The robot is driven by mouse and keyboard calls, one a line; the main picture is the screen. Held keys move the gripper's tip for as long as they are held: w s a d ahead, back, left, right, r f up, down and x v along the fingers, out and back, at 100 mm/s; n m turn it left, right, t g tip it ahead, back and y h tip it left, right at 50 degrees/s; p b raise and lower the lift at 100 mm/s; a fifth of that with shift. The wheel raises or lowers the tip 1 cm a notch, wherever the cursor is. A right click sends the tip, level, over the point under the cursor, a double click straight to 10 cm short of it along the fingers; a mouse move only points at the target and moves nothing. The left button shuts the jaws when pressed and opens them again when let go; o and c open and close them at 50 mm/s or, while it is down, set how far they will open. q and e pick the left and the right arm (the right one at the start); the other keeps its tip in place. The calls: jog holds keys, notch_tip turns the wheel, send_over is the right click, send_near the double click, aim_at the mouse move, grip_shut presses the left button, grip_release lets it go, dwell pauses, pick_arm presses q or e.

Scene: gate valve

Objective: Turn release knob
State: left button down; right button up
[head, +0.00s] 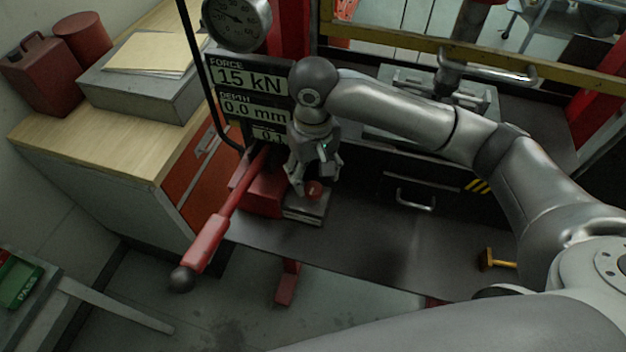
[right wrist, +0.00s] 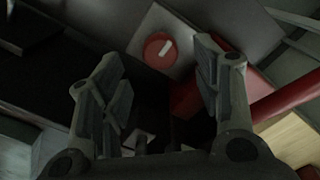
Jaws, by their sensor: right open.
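The release knob (head: 314,189) is a small red disc on a grey block below my right gripper. In the right wrist view the knob (right wrist: 159,50) is round and red with a white bar mark, on a light plate just beyond the fingertips. My right gripper (head: 316,178) is open and points down over the knob. In the right wrist view the fingers of my right gripper (right wrist: 160,82) are spread apart with nothing between them. I cannot tell from the head view whether a finger touches the knob. My left gripper is not in view.
A red lever (head: 207,243) with a dark ball end sticks out left of the knob. A display panel (head: 249,92) reading 15 kN and a round gauge (head: 237,22) stand behind. A yellow part (head: 497,259) lies at the right. The dark bench (head: 370,235) is clear in the middle.

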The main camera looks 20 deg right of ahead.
aim_at(313, 187)
jog(key=shift+w+f+p, duration=0.1)
jog(key=shift+f+p, duration=0.35)
jog(key=shift+f, duration=2)
jog(key=c, duration=1)
jog(key=shift+c, duration=0.2)
